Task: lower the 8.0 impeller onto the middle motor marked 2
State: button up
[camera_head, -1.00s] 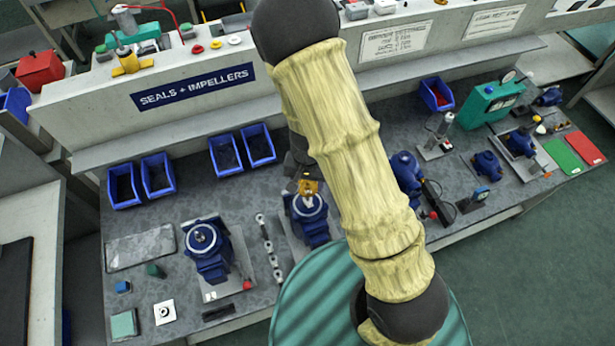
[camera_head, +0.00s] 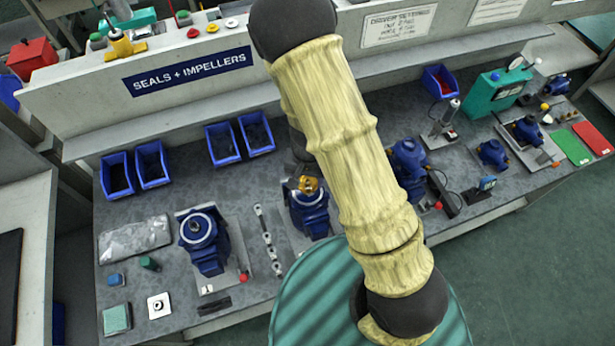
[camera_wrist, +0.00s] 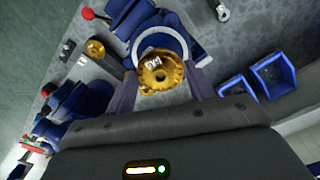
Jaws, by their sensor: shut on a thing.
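The brass impeller (camera_wrist: 160,72) is between my gripper's (camera_wrist: 159,80) two fingers in the wrist view, with a white label that I cannot read surely. My gripper is shut on it. The middle motor (camera_head: 309,216), dark blue, is just below the impeller, which also shows in the head view (camera_head: 308,185). In the wrist view the motor's round, pale-rimmed top (camera_wrist: 181,41) surrounds the impeller's outline. I cannot tell whether the impeller touches the motor. The motor's number is not readable, and my arm hides part of that area.
Blue motors stand to the left (camera_head: 205,245) and right (camera_head: 408,165). Another brass part (camera_wrist: 95,48) shows in the wrist view. Blue bins (camera_head: 222,143) line the bench's back.

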jog(key=shift+f+b, duration=0.35)
jog(key=shift+f, duration=0.25)
jog(key=shift+f, duration=0.2)
dwell(1.2)
jog(key=o, duration=1.5)
jog(key=shift+r, duration=0.15)
notch_tip(320, 180, up, 9)
jog(key=p, duration=0.8)
dwell(0.3)
